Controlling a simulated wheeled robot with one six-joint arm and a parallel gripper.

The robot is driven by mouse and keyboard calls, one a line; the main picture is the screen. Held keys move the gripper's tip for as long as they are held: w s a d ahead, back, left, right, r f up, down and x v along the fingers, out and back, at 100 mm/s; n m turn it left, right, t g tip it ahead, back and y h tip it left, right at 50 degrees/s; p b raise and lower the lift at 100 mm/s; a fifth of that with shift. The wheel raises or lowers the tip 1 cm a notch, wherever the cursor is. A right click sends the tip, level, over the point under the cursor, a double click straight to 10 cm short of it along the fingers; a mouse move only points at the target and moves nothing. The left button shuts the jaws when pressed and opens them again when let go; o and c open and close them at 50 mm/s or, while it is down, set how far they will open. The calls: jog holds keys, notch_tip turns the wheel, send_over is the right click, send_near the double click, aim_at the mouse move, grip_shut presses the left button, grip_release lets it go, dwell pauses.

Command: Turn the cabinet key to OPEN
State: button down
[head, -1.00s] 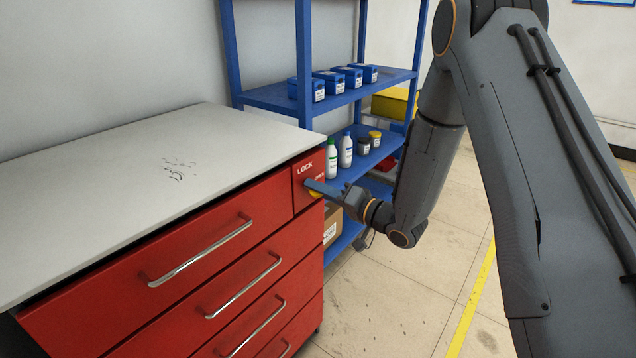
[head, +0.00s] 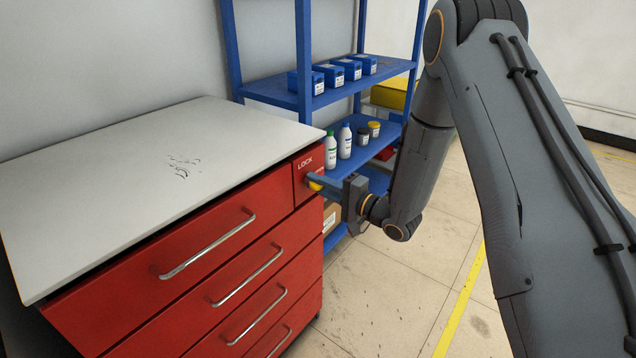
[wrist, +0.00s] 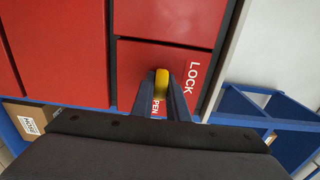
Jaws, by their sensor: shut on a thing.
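The red cabinet (head: 200,250) has a small panel (head: 301,165) at its upper right corner, with the white word LOCK near its top. The yellow key (head: 316,186) is on this panel, below the word, partly covered by my fingers. My gripper (head: 311,180) reaches it from the right and is shut on it. In the wrist view the yellow key (wrist: 161,82) sits between the two fingers of my gripper (wrist: 161,92). The word LOCK (wrist: 193,78) lies to its right, and the partly hidden letters PEN (wrist: 156,107) show between the fingers.
The cabinet has a pale worktop (head: 120,170) and several drawers with metal handles (head: 210,245). A blue shelf (head: 300,95) with blue boxes, bottles and jars stands behind my gripper. The floor (head: 400,290) to the right of the cabinet is clear.

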jog(key=shift+s+f, duration=0.1)
dwell(0.3)
jog(key=c, duration=1.8)
grip_release()
jog(key=shift+o, duration=0.2)
jog(key=b+v, duration=0.1)
jog(key=v, duration=0.6)
jog(key=shift+s+d, duration=0.25)
jog(key=shift+d, duration=0.05)
